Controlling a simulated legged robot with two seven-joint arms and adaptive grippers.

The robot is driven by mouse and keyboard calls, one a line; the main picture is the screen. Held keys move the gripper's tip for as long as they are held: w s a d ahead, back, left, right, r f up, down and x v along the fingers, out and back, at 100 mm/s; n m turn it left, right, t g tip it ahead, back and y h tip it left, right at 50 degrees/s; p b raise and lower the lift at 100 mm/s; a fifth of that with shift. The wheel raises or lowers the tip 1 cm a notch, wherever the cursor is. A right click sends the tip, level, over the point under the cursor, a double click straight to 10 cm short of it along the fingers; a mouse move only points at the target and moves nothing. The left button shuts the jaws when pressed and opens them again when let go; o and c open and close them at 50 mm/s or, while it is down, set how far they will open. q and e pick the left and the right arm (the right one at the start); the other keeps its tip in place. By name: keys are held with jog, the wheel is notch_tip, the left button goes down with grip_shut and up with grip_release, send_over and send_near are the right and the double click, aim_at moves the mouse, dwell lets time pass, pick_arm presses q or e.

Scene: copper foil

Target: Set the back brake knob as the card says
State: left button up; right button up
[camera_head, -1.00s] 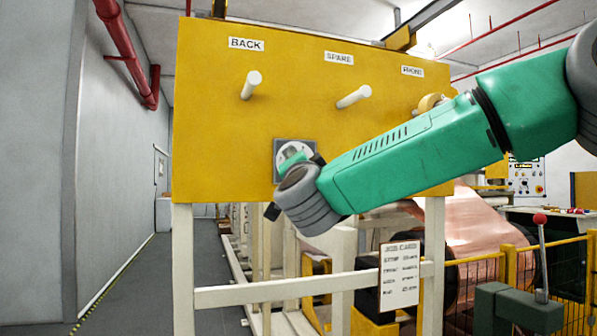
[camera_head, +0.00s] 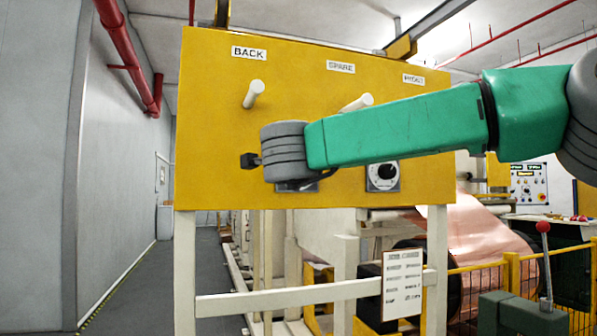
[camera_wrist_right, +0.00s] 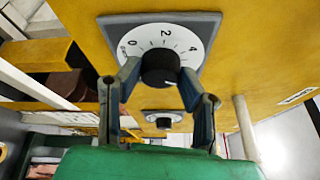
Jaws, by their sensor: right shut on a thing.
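A yellow panel (camera_head: 225,130) carries a BACK label (camera_head: 248,53) at its upper left. My right gripper (camera_wrist_right: 159,76) is shut on a black knob (camera_wrist_right: 160,67), one finger on each side. The knob sits on a white dial (camera_wrist_right: 135,45) with 0, 2 and 4 readable; I cannot tell its setting. In the head view my right wrist hides this left-hand dial. A second dial knob (camera_head: 386,172) is free to its right and also shows in the wrist view (camera_wrist_right: 163,122). The job card (camera_head: 402,285) hangs below; its text is too small to read.
White pegs stick out from the panel, one under BACK (camera_head: 254,94) and one under SPARE (camera_head: 357,102). White frame legs and a crossbar (camera_head: 300,291) stand below. A copper foil roll (camera_head: 480,235) and yellow fence (camera_head: 512,270) are at the right. The left aisle is clear.

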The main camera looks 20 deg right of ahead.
jog(key=shift+f+m+g+y, duration=0.15)
jog(key=shift+m+g+y, duration=0.3)
jog(key=shift+m, duration=0.7)
jog(key=shift+f+m+g+y, duration=0.15)
jog(key=shift+m+g+y, duration=0.25)
jog(key=shift+m, duration=0.75)
jog(key=o, duration=1.1)
jog(key=shift+w+d, duration=0.1)
jog(key=shift+d, duration=0.05)
jog(key=shift+r, duration=0.15)
jog(key=v, duration=1.1)
jog(key=shift+s, duration=0.35)
